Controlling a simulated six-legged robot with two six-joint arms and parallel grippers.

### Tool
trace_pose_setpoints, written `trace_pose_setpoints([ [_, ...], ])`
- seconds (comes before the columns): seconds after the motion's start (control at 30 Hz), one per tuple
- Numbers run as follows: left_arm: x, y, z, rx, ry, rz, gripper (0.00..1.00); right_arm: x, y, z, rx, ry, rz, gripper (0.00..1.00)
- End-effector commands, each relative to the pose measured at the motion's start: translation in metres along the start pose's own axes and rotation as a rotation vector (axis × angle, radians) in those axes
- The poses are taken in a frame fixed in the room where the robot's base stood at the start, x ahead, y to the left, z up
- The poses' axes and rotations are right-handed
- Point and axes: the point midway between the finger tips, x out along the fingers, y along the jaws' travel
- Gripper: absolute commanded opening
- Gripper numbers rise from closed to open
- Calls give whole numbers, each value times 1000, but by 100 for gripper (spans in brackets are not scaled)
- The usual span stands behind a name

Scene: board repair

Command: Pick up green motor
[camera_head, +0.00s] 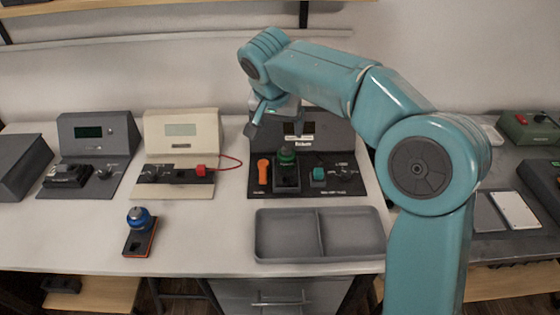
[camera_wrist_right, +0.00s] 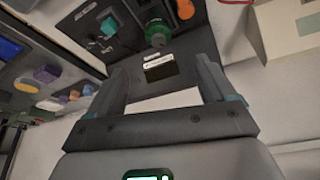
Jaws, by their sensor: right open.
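The green motor (camera_head: 287,157) stands upright in a dark holder on the middle-right test station. It also shows in the right wrist view (camera_wrist_right: 157,33), near the top, beyond my fingertips. My right gripper (camera_head: 277,120) hangs above and behind the motor, in front of the station's raised display panel. In the right wrist view the two fingers (camera_wrist_right: 161,70) are spread apart with nothing between them. The gripper does not touch the motor. My left gripper is not in view.
An orange part (camera_head: 264,172) stands close left of the motor, and a teal-green knob (camera_head: 319,175) close right. A grey two-part tray (camera_head: 320,234) lies empty in front. A blue motor (camera_head: 139,219) stands on a small base at left. The bench between is clear.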

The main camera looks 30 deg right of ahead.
Motion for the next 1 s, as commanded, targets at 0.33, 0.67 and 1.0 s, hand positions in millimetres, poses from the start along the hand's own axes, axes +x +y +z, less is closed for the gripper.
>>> trace_pose_setpoints([
  [0.33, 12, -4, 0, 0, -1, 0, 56, 65, 6, 7, 1, -4, 4, 83],
  [0.67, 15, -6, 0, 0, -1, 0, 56, 108, 4, 6, 1, 0, 0, 83],
  [1.0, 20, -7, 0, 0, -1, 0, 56, 151, 1, 4, 1, -2, 1, 83],
])
